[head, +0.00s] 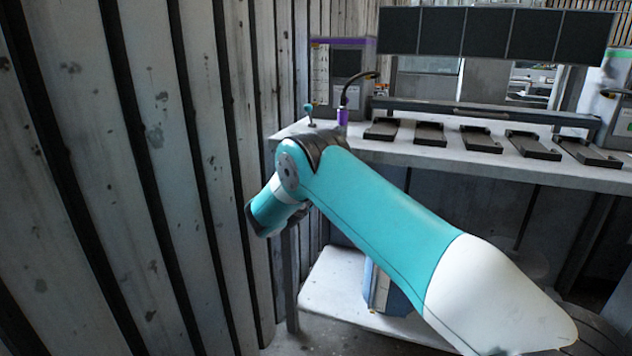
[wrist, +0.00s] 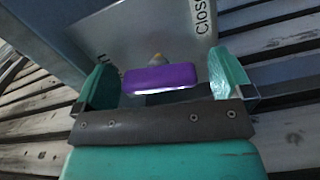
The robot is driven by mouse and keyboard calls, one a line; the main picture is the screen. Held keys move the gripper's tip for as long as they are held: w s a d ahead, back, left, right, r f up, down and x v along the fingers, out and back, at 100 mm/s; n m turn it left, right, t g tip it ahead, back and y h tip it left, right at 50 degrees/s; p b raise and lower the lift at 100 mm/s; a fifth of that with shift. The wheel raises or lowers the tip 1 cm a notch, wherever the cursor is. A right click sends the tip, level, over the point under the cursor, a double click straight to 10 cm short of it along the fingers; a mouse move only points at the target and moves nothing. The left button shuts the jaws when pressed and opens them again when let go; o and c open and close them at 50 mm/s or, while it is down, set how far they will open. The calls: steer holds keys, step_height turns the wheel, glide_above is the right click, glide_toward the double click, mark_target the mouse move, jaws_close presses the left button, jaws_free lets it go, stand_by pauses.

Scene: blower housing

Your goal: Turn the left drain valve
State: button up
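A purple valve handle (wrist: 160,78) shows in the wrist view, lying crosswise on a small metallic stem in front of a pale label plate (wrist: 165,35). The plate has dark lettering, partly cut off; "Clos" can be read at its right. My gripper (wrist: 163,64) has its teal fingers apart, one on each side of the handle. A gap shows between the handle and each finger. No contact is visible. In the head view my teal arm hides much of the area around the wrist, and I cannot make out the gripper's fingers or the valve clearly there.
A slatted metal wall (head: 130,180) stands close on the left of my arm. A pale workbench (head: 480,160) with several dark trays and a row of dark screens (head: 490,33) is behind and right. A blue box (head: 388,290) sits on a low shelf under the bench.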

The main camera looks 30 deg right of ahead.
steer(key=b+v, duration=1.5)
steer(key=v, duration=0.2)
steer(key=shift+s+a, duration=0.15)
stand_by(0.5)
